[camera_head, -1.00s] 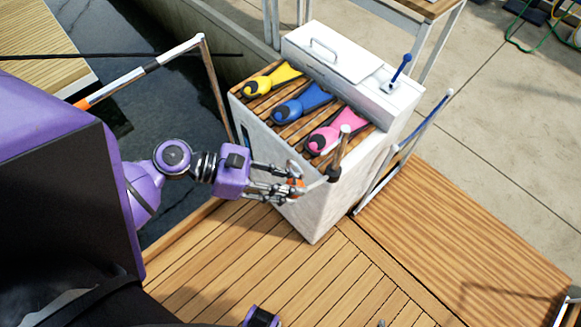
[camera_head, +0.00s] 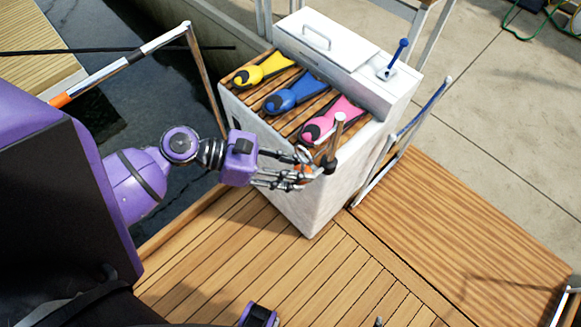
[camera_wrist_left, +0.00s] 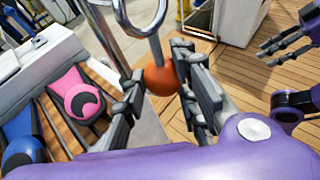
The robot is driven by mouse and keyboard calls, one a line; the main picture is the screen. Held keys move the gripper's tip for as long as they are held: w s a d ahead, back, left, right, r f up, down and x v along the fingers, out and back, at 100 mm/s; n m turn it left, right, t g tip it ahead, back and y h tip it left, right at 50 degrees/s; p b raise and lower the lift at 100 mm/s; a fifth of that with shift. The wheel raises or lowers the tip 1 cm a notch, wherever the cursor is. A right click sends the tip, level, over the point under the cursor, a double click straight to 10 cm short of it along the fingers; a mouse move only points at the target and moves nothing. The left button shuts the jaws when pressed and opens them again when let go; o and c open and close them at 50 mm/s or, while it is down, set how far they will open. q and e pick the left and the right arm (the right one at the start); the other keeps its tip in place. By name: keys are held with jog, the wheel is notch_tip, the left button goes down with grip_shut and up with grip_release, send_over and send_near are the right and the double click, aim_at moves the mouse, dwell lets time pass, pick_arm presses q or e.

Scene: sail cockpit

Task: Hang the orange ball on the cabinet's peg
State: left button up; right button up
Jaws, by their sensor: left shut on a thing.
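The orange ball (camera_wrist_left: 161,80) is between the fingers of my left gripper (camera_head: 302,174), which is shut on it. A grey stem rises from the ball to a shiny metal loop (camera_wrist_left: 140,32) in the left wrist view. The peg (camera_head: 336,140), a greyish post with a round tip and dark base, is on the white cabinet's (camera_head: 320,205) near side. My left gripper is just left of the peg's base. I cannot tell whether the loop is around the peg. My right gripper (camera_wrist_left: 264,55) is empty, with its fingers apart, at the right of the left wrist view.
Yellow (camera_head: 264,69), blue (camera_head: 296,93) and pink (camera_head: 331,119) fins lie on the cabinet's slatted top. A white box (camera_head: 325,40) stands behind them. Metal rails flank the cabinet. The wooden deck (camera_head: 270,260) in front is largely clear.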

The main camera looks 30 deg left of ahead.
pick_arm(q)
jog(key=shift+w+d+f+b, duration=0.1)
jog(key=shift+w+d+b, duration=0.1)
jog(key=shift+w, duration=0.2)
jog(key=shift+w+d+f+b, duration=0.1)
jog(key=shift+w+b, duration=0.05)
jog(key=shift+w, duration=0.2)
jog(key=w, duration=0.2)
jog(key=w+d+f, duration=0.1)
jog(key=shift+w+d, duration=0.1)
jog(key=shift+w, duration=0.1)
pick_arm(e)
jog(key=shift+s+f, duration=0.2)
jog(key=shift+f, duration=0.3)
pick_arm(q)
jog(key=o, duration=1.2)
jog(key=shift+o, duration=0.2)
pick_arm(e)
jog(key=shift+w+r, duration=0.15)
jog(key=shift+w, duration=0.2)
